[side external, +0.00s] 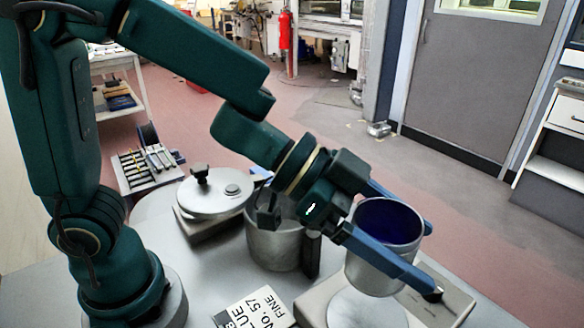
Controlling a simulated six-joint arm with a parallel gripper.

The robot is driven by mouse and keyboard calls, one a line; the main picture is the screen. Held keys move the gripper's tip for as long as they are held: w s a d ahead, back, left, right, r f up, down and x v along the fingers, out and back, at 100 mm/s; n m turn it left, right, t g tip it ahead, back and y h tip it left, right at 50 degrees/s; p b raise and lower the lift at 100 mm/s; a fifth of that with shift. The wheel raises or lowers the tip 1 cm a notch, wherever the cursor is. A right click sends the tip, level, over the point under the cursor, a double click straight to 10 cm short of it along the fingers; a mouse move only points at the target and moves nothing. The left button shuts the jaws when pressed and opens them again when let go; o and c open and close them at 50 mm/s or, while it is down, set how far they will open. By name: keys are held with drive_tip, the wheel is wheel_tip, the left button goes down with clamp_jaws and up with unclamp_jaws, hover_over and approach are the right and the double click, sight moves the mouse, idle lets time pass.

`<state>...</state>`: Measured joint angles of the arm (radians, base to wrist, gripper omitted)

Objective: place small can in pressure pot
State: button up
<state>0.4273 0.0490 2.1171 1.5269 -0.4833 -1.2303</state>
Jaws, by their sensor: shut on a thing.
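A small grey metal can (372,272) with dark blue inside is upright at the right front. My gripper (430,260) is shut on the can, with one blue finger along its near side and the other along its far side. The can is over a round pale plate (362,314); I cannot tell whether it touches it. The pressure pot (268,250), an open grey metal pot, stands left of the can, partly hidden behind my gripper. Its inside is mostly hidden. A round metal lid (218,193) with a dark knob lies behind and left of the pot.
The round plate is on a pale flat device (448,292) at the table's right front. A printed card or packet (252,308) lies at the front edge. A tray of tools (147,166) is at the back left. Bare grey table (200,262) lies left of the pot.

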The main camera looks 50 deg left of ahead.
drive_tip(key=shift+f, duration=4.75)
drive_tip(key=shift+f, duration=0.25)
drive_tip(key=o, duration=1.3)
